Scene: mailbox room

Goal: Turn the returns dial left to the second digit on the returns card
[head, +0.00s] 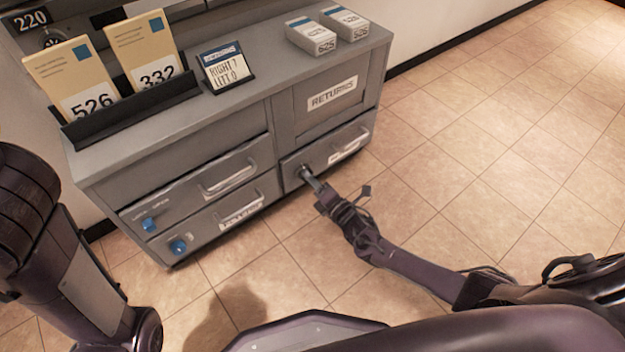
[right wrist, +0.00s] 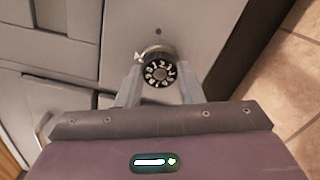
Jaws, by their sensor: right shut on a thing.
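The dial (right wrist: 160,73) has a black face with white digits and a metal collar behind it. It sits on the grey drawer front, between the two fingers of my right gripper (right wrist: 158,88), which is shut on it. A small white mark shows at the upper left of the collar. In the head view my right gripper (head: 308,177) reaches the left end of the drawer below the RETURNS panel (head: 332,94), hiding most of the dial. The returns card (head: 226,68) stands on the cabinet top and seems to read "RIGHT 7, LEFT 0". My left gripper is out of view.
Envelopes marked 526 (head: 78,85) and 332 (head: 146,50) stand in a black holder (head: 130,109). Two small boxes (head: 312,38) lie at the back right of the cabinet top. Blue knobs (head: 178,246) are on the left drawers. Tiled floor (head: 440,150) is clear at right.

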